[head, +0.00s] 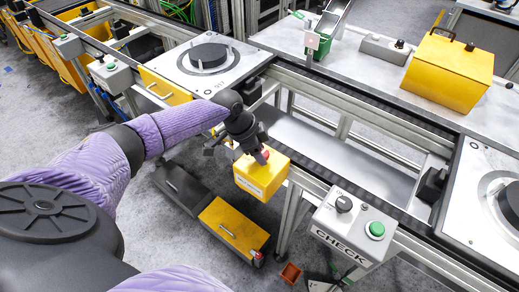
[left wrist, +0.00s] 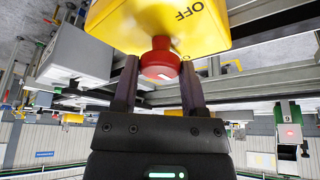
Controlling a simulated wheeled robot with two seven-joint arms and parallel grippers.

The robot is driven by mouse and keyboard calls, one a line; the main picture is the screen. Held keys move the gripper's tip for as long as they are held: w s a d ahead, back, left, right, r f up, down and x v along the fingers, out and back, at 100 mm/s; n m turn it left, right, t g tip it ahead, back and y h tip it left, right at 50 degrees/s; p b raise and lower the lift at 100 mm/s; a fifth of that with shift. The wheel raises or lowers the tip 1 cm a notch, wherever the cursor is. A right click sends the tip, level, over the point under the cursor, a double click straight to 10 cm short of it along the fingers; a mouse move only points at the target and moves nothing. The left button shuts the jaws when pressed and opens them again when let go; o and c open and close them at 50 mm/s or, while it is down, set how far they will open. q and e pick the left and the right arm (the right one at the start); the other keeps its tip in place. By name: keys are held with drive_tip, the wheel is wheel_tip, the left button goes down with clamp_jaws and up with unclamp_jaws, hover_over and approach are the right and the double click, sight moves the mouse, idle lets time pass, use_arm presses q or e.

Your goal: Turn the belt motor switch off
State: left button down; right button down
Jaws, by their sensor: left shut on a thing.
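The yellow switch box (head: 258,182) is mounted at the front of the conveyor frame, near the middle of the head view. In the left wrist view the yellow box (left wrist: 215,25) shows OFF lettering and a red knob (left wrist: 160,62) with a white mark. My left gripper (head: 262,157) is at the top of the box, and its fingers (left wrist: 160,75) stand on both sides of the red knob, shut on it. In the head view the knob is mostly hidden by the fingers. My right gripper is not in view.
A grey CHECK box (head: 350,225) with a green button (head: 376,229) stands right of the switch box. A yellow drawer unit (head: 232,230) sits low to the left. A pallet with a black disc (head: 208,56) lies on the conveyor behind. A yellow case (head: 448,70) stands at back right.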

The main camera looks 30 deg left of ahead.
use_arm(q)
drive_tip(key=shift+r+n+p, duration=0.2)
drive_tip(key=shift+n+p, duration=0.2)
drive_tip(key=shift+p, duration=0.3)
drive_tip(key=n+y+p, duration=0.1)
drive_tip(key=n+p, duration=0.1)
drive_tip(key=p, duration=0.1)
drive_tip(key=n+t+y+p, duration=0.1)
drive_tip(key=n+p, duration=0.4)
drive_tip(key=shift+s+d+r+n+t+y+p, duration=0.1)
drive_tip(key=shift+d+n+t+y+p, duration=0.2)
drive_tip(key=shift+t+y+p, duration=0.1)
drive_tip(key=shift+n+p, duration=0.3)
drive_tip(key=shift+n, duration=0.1)
drive_tip(key=n+y+p, duration=0.1)
drive_tip(key=n, duration=0.2)
drive_tip(key=shift+d+n+y+p, duration=0.1)
drive_tip(key=shift+n+y+p, duration=0.2)
drive_tip(key=shift+y+p, duration=0.1)
drive_tip(key=shift+f+n+g+y, duration=0.2)
drive_tip(key=shift+n+g+y, duration=0.15)
drive_tip(key=shift+n, duration=0.85)
drive_tip(key=shift+n+y, duration=0.55)
drive_tip(key=shift+n, duration=0.75)
drive_tip(key=shift+g, duration=0.25)
drive_tip(key=shift+c, duration=0.7)
unclamp_jaws()
